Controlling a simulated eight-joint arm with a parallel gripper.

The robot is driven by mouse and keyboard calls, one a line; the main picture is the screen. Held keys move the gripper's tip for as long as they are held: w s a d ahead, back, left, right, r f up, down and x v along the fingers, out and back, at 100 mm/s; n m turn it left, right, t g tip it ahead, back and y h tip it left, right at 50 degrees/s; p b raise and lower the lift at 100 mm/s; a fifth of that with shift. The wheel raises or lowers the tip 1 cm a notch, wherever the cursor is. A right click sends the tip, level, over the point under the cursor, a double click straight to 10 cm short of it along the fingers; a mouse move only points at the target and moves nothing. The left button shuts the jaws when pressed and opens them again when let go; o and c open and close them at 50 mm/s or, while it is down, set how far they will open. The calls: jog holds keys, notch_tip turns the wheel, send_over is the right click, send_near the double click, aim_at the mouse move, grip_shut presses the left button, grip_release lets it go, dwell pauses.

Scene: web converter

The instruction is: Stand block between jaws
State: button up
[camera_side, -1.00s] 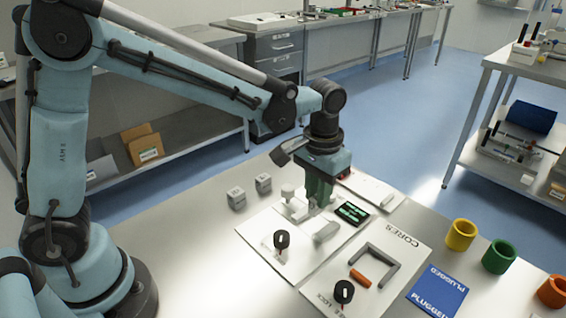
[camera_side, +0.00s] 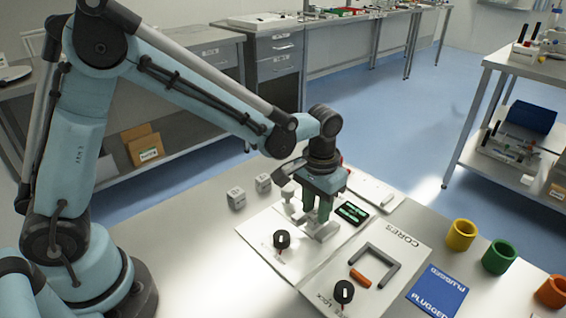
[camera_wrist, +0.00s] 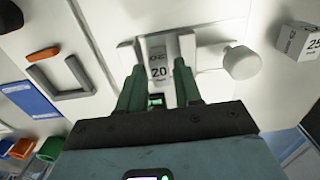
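A pale block (camera_wrist: 160,62) marked 20 stands between the light jaws of a small vise (camera_wrist: 208,57) in the wrist view. The vise also shows in the side view (camera_side: 322,230), its round white knob (camera_wrist: 242,62) to one side. My gripper (camera_wrist: 160,78) points down over the vise; in the side view (camera_side: 318,212) its green fingers reach down between the jaws.
Two more pale blocks (camera_side: 236,198) (camera_side: 263,183) stand left of the vise plate. A small green display (camera_side: 351,212) is right of the vise. A CORES board (camera_side: 402,240), blue card (camera_side: 438,292) and coloured cups (camera_side: 461,235) lie right.

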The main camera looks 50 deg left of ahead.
aim_at(316, 212)
jog(key=shift+o, duration=0.7)
notch_tip(316, 212, up, 12)
jog(key=s+a+f+t, duration=0.1)
jog(key=s+a+t, duration=0.6)
jog(key=s+a, duration=0.3)
jog(key=shift+s+a+f, duration=0.2)
jog(key=shift+s+a, duration=0.05)
jog(key=shift+s, duration=0.3)
